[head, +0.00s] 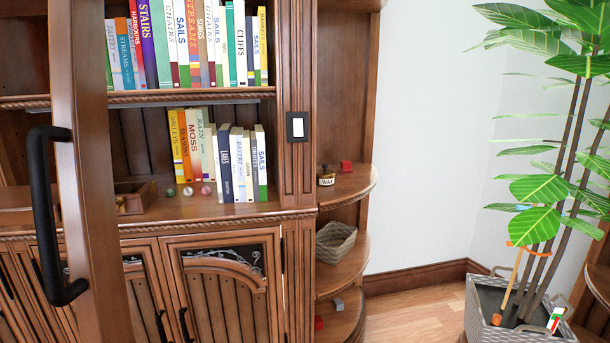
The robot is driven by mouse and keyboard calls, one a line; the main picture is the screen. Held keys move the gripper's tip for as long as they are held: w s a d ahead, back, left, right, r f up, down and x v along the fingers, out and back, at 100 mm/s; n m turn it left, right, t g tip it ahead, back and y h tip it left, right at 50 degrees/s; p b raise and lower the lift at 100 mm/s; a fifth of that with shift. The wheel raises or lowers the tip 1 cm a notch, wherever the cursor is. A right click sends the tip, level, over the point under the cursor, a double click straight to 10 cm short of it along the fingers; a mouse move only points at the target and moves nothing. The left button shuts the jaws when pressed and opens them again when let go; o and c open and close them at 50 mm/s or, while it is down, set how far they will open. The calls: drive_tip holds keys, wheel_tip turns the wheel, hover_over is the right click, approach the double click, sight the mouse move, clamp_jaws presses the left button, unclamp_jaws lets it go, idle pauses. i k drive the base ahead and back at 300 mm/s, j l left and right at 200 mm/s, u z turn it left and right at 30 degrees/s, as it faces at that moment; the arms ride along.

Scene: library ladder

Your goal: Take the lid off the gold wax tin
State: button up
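The wax tin (326,180) is small, with a pale label that reads "WAX". It stands upright on the top rounded corner shelf (352,186), right of the bookcase. Its upper part looks gold and sits on the tin; the seam between lid and body is too small to tell. My gripper does not show in this view, and nothing is seen touching the tin.
A red block (346,166) lies right of the tin. A grey basket (335,242) stands on the shelf below. A wooden upright with a black handle (45,215) stands close at left. A potted plant (520,310) fills the right; floor (415,316) shows between.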

sight(322, 173)
drive_tip(key=l, duration=0.8)
drive_tip(key=i+l+z, duration=0.1)
drive_tip(key=i+l, duration=0.75)
drive_tip(key=i+j, duration=0.4)
drive_tip(key=i, duration=0.2)
drive_tip(key=i+j, duration=0.45)
drive_tip(key=i, duration=0.15)
drive_tip(key=i+j, duration=0.15)
drive_tip(key=j+z, duration=0.05)
drive_tip(key=j, duration=0.05)
